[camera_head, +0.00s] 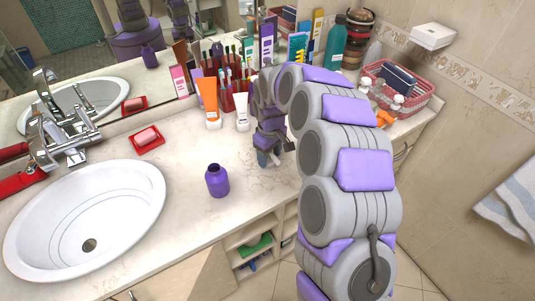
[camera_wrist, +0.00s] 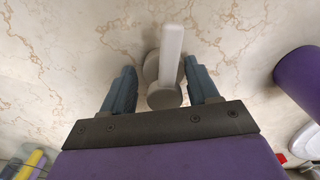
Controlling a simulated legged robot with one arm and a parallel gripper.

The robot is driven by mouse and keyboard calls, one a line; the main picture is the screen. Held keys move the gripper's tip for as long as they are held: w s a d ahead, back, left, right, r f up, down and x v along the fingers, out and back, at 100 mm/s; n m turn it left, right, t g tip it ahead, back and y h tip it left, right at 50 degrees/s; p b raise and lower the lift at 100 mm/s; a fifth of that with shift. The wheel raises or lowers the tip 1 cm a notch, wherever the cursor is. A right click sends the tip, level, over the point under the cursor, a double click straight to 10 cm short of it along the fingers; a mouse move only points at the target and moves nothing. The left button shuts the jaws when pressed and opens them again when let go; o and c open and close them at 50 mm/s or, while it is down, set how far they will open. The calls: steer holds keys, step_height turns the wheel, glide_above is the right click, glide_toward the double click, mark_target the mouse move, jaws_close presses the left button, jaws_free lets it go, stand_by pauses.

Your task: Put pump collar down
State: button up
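The pump collar (camera_wrist: 166,70) is pale grey and white, with rounded discs and a long narrow spout. In the wrist view it is between the two blue-grey fingers of my gripper (camera_wrist: 160,85), over the marble counter. Narrow gaps show between the collar and the fingers, so my gripper looks open around it. In the head view my gripper (camera_head: 268,157) points down, low at the counter surface, and largely hides the collar. A purple bottle (camera_head: 217,181) stands upright to the left of my gripper; a purple object (camera_wrist: 302,78) at the wrist view's right edge looks like this bottle.
The counter (camera_head: 190,223) is bare around the bottle. Tubes (camera_head: 208,101) and several brushes stand behind my gripper. A sink (camera_head: 85,220) and red soap dish (camera_head: 147,141) are left. A pink basket (camera_head: 425,88) is back right. The counter's front edge is close.

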steer(key=shift+o, duration=1.2)
steer(key=shift+d, duration=0.35)
steer(key=shift+a, duration=0.2)
steer(key=shift+a+r, duration=0.25)
steer(key=shift+r, duration=0.35)
steer(key=r+p, duration=0.1)
steer(key=r, duration=0.5)
steer(key=r+p, duration=0.1)
steer(key=r, duration=0.3)
steer(key=shift+d+r+p, duration=0.1)
steer(key=shift+d+p, duration=0.15)
steer(key=shift+p, duration=0.05)
steer(key=shift+a+r, duration=0.15)
steer(key=shift+r, duration=0.2)
steer(key=shift+s+r, duration=0.1)
steer(key=s+d+r+m, duration=0.1)
steer(key=s+d+m, duration=0.2)
steer(key=s, duration=1)
steer(key=s+d+r+m+g, duration=0.1)
steer(key=s+d+m, duration=0.2)
steer(key=s+d, duration=0.5)
steer(key=s+d+r+m, duration=0.2)
steer(key=s+d, duration=0.3)
steer(key=s, duration=1.3)
steer(key=shift+s+d+m+g, duration=0.4)
steer(key=shift+m, duration=0.5)
